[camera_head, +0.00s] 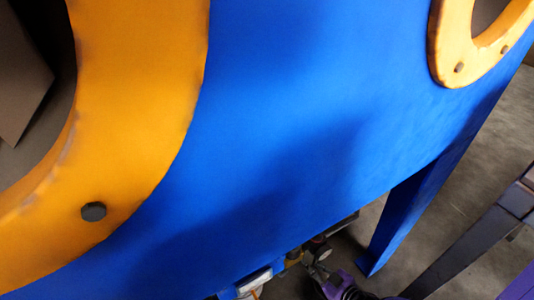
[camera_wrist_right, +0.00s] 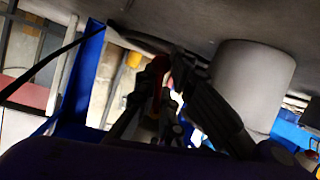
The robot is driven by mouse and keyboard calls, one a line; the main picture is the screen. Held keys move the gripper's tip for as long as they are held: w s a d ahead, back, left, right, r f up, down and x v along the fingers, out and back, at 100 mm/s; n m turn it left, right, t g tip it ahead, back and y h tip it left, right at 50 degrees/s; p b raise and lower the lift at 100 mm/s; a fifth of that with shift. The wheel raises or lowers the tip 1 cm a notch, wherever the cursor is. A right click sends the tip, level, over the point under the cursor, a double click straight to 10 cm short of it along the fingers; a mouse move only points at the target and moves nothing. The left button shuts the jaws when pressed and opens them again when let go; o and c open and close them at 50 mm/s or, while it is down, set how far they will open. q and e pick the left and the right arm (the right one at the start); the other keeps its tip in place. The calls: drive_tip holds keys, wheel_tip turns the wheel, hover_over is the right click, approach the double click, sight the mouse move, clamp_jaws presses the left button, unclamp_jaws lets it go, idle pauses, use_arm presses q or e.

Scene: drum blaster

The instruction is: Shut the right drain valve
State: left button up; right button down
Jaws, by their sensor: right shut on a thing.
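The right drain valve shows only in part at the bottom of the head view, as small brassy and dark fittings (camera_head: 294,256) under the lower edge of the blue machine body. My right gripper (camera_head: 317,268) is at these fittings, its purple arm coming from the bottom edge. In the right wrist view, the dark fingers of my right gripper (camera_wrist_right: 160,98) are shut on a red valve handle (camera_wrist_right: 160,66). The fingers hide most of the handle, so its exact angle cannot be told. My left gripper is not in view.
The large blue body (camera_head: 270,110) fills most of the head view, with bolted orange rings (camera_head: 140,90) on it. A blue support leg (camera_head: 415,200) stands right of the valve. In the wrist view, a grey cylinder (camera_wrist_right: 253,85) hangs close to the right of the fingers.

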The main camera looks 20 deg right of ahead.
drive_tip(key=shift+w+d+r+n+h+p, duration=0.1)
drive_tip(key=shift+d+n+h+p, duration=0.2)
drive_tip(key=shift+n+h, duration=0.25)
drive_tip(key=shift+d+r+n+h+p, duration=0.15)
drive_tip(key=shift+n+h+p, duration=0.2)
drive_tip(key=shift+n, duration=0.3)
drive_tip(key=shift+d+r+n+t+h+b, duration=0.35)
drive_tip(key=shift+d+r+n+h+b, duration=0.2)
drive_tip(key=shift+n+h, duration=0.6)
drive_tip(key=shift+d+r+n+t+h+b, duration=0.35)
drive_tip(key=shift+d+r+n+h, duration=0.35)
drive_tip(key=shift+n, duration=0.9)
drive_tip(key=shift+d+r+n+t+h+b, duration=0.35)
drive_tip(key=shift+n+h+b, duration=0.2)
drive_tip(key=shift+n+h, duration=0.65)
drive_tip(key=shift+n, duration=0.25)
drive_tip(key=c, duration=1.9)
unclamp_jaws()
drive_tip(key=shift+c, duration=0.2)
drive_tip(key=shift+o, duration=0.5)
drive_tip(key=shift+a, duration=0.1)
drive_tip(key=shift+f+y, duration=0.1)
drive_tip(key=shift+y, duration=0.15)
